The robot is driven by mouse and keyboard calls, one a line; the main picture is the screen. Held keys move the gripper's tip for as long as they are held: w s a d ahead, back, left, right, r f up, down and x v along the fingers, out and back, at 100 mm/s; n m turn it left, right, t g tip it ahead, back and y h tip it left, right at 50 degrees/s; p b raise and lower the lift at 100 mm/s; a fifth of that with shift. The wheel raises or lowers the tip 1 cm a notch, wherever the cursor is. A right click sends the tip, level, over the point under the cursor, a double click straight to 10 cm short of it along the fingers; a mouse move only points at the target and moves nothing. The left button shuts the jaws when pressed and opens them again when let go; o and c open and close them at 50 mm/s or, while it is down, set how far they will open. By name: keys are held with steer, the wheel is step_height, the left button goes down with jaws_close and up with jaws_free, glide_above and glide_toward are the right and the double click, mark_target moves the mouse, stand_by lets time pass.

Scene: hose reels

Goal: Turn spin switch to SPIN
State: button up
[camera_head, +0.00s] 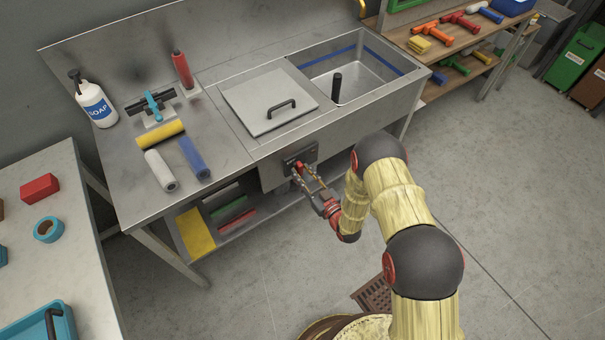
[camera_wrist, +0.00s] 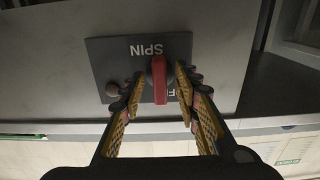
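The red spin switch (camera_wrist: 160,80) sits on a dark plate (camera_wrist: 112,60) on the grey sink unit's front. In the wrist view the plate's lettering is upside down, with SPIN above the switch's lower end. A second word is mostly hidden behind the switch and fingers. The switch handle stands about upright in that view. My gripper (camera_wrist: 161,82) has a finger on each side of the handle, with slight gaps visible; it looks open, and contact cannot be told. In the head view my gripper (camera_head: 304,170) reaches the same panel (camera_head: 290,178).
The sink unit (camera_head: 225,160) carries a lidded basin (camera_head: 265,95), an open basin (camera_head: 355,85), rollers and a soap bottle (camera_head: 95,103). A table (camera_head: 85,255) stands at left. Shelves with coloured tools stand at upper right. The floor (camera_head: 500,190) at right is clear.

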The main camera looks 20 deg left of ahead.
steer(key=shift+w+a, duration=0.1)
steer(key=shift+a, duration=0.1)
steer(key=shift+c, duration=0.8)
jaws_close()
